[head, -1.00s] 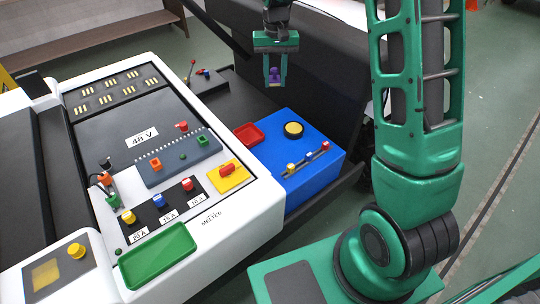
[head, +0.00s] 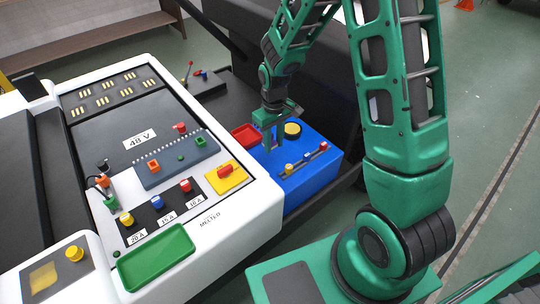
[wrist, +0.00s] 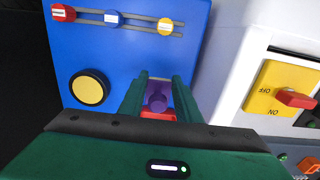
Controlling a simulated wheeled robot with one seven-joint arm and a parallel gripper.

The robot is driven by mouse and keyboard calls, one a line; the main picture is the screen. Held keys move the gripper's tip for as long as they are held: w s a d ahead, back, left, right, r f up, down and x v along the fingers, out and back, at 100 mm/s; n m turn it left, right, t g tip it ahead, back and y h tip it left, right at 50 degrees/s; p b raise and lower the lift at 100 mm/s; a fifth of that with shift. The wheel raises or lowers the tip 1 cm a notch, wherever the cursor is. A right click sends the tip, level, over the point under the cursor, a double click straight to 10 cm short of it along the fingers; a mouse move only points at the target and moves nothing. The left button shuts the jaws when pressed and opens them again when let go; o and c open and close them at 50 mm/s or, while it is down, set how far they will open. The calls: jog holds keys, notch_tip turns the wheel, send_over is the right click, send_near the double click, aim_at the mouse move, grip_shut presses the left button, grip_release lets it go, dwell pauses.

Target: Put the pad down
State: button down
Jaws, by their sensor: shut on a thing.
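My gripper (head: 271,142) hangs over the blue box (head: 312,178), near the red tray (head: 245,134). In the head view my gripper mostly hides the pad. I cannot tell whether the pad touches the box.
The blue box has a round yellow button (head: 292,130) and a slider rail with red, blue and yellow knobs (head: 306,159). The white cart (head: 265,220) stands to its left, with a yellow switch plate (head: 226,180) and a green tray (head: 157,257).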

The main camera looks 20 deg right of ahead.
aim_at(273, 160)
jog(key=shift+f, duration=3.05)
jog(key=shift+f, duration=0.1)
jog(key=c, duration=1.3)
grip_release()
